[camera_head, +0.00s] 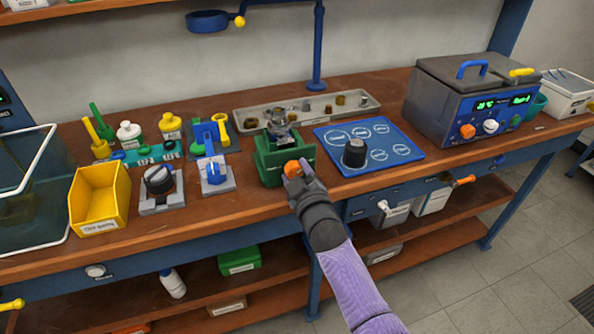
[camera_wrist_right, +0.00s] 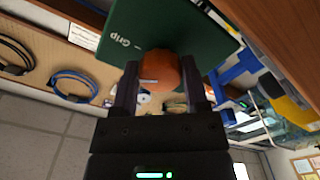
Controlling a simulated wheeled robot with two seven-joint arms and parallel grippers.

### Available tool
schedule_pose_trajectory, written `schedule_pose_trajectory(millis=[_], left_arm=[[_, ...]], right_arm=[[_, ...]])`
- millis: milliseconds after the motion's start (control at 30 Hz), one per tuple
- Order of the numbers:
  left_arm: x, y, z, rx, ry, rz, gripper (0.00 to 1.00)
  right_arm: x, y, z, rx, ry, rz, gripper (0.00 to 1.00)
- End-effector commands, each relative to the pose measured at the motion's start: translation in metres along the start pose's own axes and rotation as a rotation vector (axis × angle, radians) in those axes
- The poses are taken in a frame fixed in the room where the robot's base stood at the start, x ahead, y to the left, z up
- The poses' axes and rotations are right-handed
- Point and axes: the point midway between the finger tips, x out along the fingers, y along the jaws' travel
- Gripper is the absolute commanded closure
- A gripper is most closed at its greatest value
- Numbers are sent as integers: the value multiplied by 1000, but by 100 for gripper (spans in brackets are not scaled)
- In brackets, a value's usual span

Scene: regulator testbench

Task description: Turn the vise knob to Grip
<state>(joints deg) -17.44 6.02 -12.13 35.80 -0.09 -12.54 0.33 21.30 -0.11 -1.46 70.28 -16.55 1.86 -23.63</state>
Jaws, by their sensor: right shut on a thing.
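The green vise (camera_head: 283,157) stands near the front edge of the bench, with a metal part in its top. Its orange knob (camera_head: 293,168) is on the front face. In the right wrist view the orange knob (camera_wrist_right: 160,70) sits between my fingers, below the word "Grip" and a white tick on the green face (camera_wrist_right: 135,28). My right gripper (camera_head: 296,172) is shut on the knob; it also shows in the right wrist view (camera_wrist_right: 163,85). I cannot tell exactly where the knob's pointer stands relative to the tick. My left gripper is not in view.
Left of the vise are a blue knob on a grey block (camera_head: 214,174), a black knob block (camera_head: 160,188) and a yellow bin (camera_head: 98,195). Right of it is a blue mat (camera_head: 395,158) with a black cylinder (camera_head: 354,153). A grey tray (camera_head: 340,110) lies behind.

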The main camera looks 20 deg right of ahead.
Motion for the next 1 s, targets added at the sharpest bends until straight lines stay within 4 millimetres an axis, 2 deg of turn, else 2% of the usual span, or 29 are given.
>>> schedule_pose_trajectory(millis=[500,1000], left_arm=[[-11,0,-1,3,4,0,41],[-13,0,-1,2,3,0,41]], right_arm=[[0,-2,1,395,-5,-3,100],[-1,-3,1,526,-5,-2,100]])
